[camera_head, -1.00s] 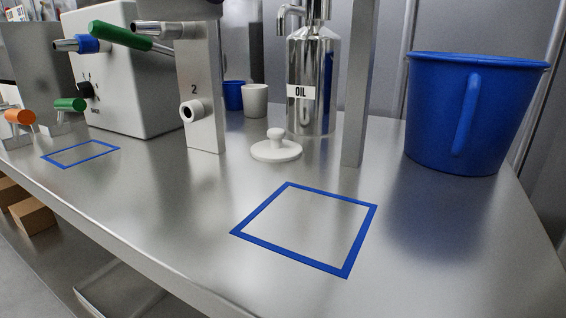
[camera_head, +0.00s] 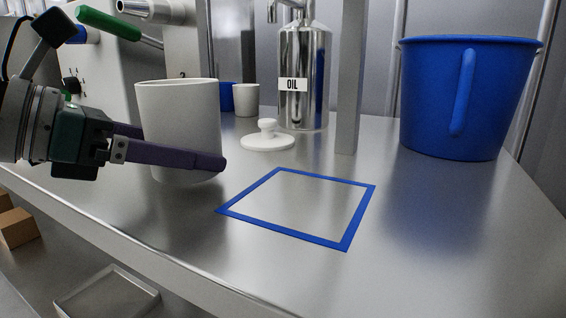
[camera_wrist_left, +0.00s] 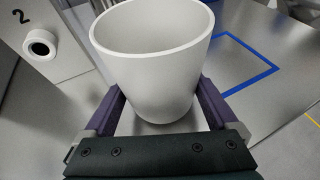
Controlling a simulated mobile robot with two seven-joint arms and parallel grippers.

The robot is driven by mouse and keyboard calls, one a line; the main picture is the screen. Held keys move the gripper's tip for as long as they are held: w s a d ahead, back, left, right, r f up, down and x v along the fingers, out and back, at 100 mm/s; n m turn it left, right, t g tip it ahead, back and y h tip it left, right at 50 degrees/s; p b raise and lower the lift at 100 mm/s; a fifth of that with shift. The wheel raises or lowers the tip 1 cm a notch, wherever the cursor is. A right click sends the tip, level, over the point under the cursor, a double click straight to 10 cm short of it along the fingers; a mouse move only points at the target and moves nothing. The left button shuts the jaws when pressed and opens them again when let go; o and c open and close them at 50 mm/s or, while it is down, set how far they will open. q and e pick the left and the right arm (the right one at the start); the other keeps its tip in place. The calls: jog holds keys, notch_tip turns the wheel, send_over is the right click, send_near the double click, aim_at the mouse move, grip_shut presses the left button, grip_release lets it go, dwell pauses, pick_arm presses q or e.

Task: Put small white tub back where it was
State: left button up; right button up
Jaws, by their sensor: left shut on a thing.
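A white tub (camera_head: 180,105), open at the top and empty as far as I can see, is held upright between the fingers of my left gripper (camera_head: 205,155). The tub also shows in the left wrist view (camera_wrist_left: 155,60), with a purple finger on each side of it. It is left of the blue square outline (camera_head: 228,211) on the steel counter, outside it. Its base is low over the counter; I cannot tell if it touches. The outline, also in the left wrist view (camera_wrist_left: 262,72), is empty. My right gripper is not in view.
A white lid with a knob (camera_head: 267,138) lies behind the outline. Behind it stand a steel OIL dispenser (camera_head: 304,105), a small white cup (camera_head: 246,100) and a blue cup (camera_head: 227,98). A big blue bucket (camera_head: 465,110) stands right, past a steel post (camera_head: 349,80).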

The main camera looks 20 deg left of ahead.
pick_arm(q)
jog(key=shift+f, duration=0.6)
jog(key=shift+f, duration=0.1)
jog(key=o, duration=1.1)
jog(key=shift+s+a+r, duration=0.1)
jog(key=shift+s+r, duration=0.1)
jog(key=shift+r, duration=0.05)
jog(key=v, duration=1.1)
jog(key=shift+s+a+r+p, duration=0.1)
jog(key=shift+s+r+p, duration=0.1)
jog(key=shift+p, duration=0.15)
